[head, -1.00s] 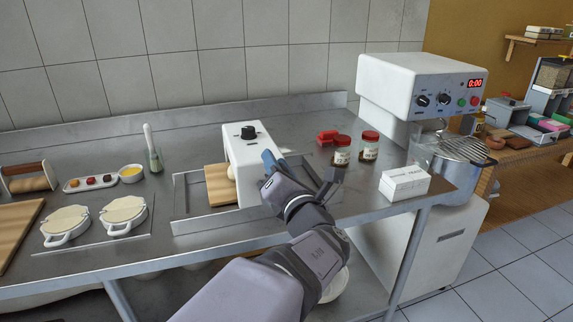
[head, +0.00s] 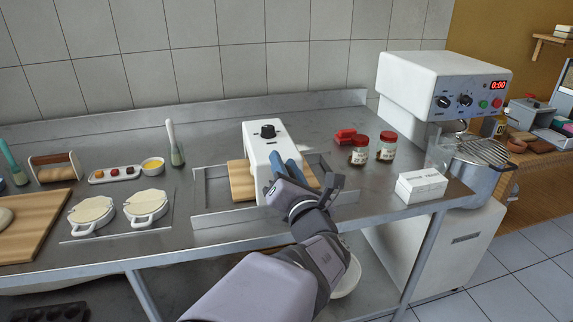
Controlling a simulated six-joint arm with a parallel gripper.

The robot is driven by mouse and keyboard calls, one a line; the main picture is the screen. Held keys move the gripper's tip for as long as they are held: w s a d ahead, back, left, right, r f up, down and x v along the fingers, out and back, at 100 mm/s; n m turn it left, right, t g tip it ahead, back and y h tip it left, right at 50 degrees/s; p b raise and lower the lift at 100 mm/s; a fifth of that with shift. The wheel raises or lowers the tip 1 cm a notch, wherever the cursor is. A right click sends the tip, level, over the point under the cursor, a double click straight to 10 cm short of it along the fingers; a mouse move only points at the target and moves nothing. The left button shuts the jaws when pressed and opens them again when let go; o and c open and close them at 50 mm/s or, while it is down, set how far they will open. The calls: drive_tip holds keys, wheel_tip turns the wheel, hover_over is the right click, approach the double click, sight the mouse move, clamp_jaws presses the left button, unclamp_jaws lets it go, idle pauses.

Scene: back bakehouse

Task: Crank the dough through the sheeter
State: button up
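The sheeter (head: 257,146) is a white box-shaped machine with a black knob (head: 267,132) on top, standing in a shallow metal tray (head: 201,188). A wooden board (head: 241,181) shows at its left side, and a sliver of wood shows at its right behind my gripper. My gripper (head: 286,168) is at the sheeter's right side, with its blue fingers against or very close to that side. The crank is hidden behind my gripper, and I cannot tell if the fingers hold it. No dough is clearly visible at the sheeter. A pale dough piece (head: 5,217) lies on the left cutting board.
Two red-lidded jars (head: 386,147) and a white box (head: 421,186) stand to the right, before a large mixer (head: 440,90). Bare counter lies behind the sheeter.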

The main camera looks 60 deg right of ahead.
drive_tip(key=shift+o, duration=1.4)
drive_tip(key=shift+w+a+f, duration=0.15)
drive_tip(key=shift+w+f, duration=0.05)
drive_tip(key=shift+f, duration=0.05)
drive_tip(key=shift+s, duration=0.1)
drive_tip(key=shift+r, duration=0.1)
drive_tip(key=shift+r+p, duration=0.6)
drive_tip(key=shift+p, duration=0.05)
wheel_tip(320, 180, up, 9)
drive_tip(key=p, duration=0.8)
drive_tip(key=shift+f+p, duration=0.15)
drive_tip(key=shift+p, duration=0.2)
drive_tip(key=shift+o, duration=0.4)
